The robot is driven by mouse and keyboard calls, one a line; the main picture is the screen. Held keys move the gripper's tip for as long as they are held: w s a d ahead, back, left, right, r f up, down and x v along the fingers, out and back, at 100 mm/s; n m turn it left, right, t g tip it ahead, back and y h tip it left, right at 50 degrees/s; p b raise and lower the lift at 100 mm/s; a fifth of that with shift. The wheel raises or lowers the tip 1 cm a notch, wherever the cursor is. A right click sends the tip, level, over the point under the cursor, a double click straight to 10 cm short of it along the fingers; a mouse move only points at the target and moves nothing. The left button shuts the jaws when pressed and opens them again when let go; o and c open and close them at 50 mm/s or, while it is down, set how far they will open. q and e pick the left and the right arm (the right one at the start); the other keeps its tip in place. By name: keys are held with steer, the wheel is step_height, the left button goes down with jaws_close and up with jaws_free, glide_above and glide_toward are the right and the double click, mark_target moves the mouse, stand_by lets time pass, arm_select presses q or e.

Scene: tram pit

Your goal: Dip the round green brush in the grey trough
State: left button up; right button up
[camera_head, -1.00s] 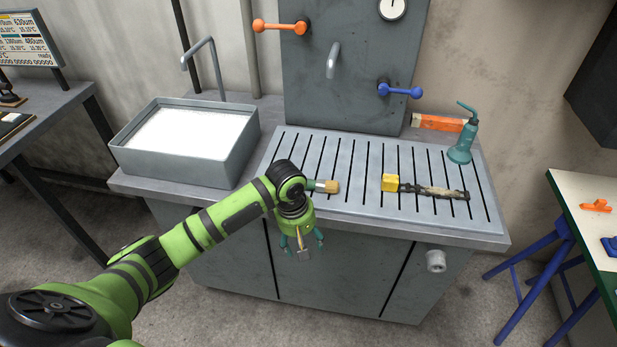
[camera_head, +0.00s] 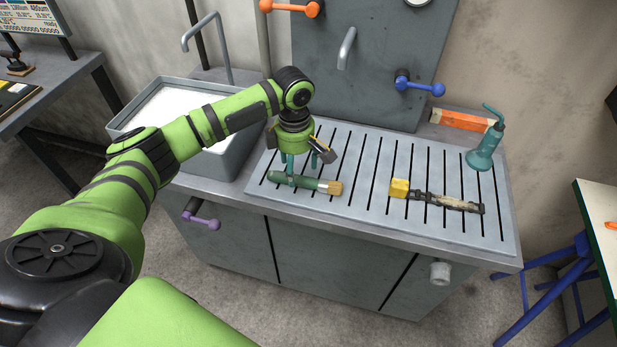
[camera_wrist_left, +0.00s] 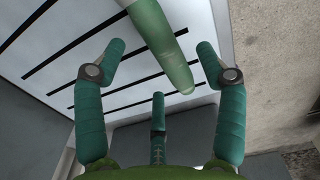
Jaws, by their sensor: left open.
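The round green brush (camera_head: 308,184) lies on the slatted drain board, its green handle to the left and its tan bristle end to the right. My left gripper (camera_head: 303,168) is open, pointing down just above the handle. In the left wrist view the handle (camera_wrist_left: 165,45) passes between the spread fingers of the left gripper (camera_wrist_left: 160,62); I cannot tell whether any finger touches it. The grey trough (camera_head: 222,166) stands to the left, filled with something white and partly hidden behind my left arm. My right gripper is not in view.
A tap (camera_head: 346,48), an orange valve (camera_head: 290,8) and a blue valve (camera_head: 420,86) are on the back panel. A purple lever (camera_head: 203,219) sticks out below.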

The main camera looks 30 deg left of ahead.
arm_select(q)
step_height(320, 180, down, 2)
steer(key=shift+s+f, duration=0.1)
steer(key=shift+f, duration=0.6)
steer(key=shift+c, duration=0.8)
steer(key=c, duration=1.1)
steer(key=shift+c, duration=0.2)
steer(key=shift+w+r, duration=0.2)
steer(key=shift+r, duration=0.15)
steer(key=r, duration=0.1)
steer(key=r+b, duration=0.1)
steer(key=r, duration=0.1)
steer(key=shift+w+d+r, duration=0.1)
steer(key=shift+d+r, duration=0.1)
steer(key=shift+r, duration=0.1)
steer(key=w+d+r+b, duration=0.3)
steer(key=w+d+r, duration=0.2)
steer(key=d, duration=0.5)
steer(key=shift+w+r, duration=0.2)
steer(key=shift+r, duration=0.7)
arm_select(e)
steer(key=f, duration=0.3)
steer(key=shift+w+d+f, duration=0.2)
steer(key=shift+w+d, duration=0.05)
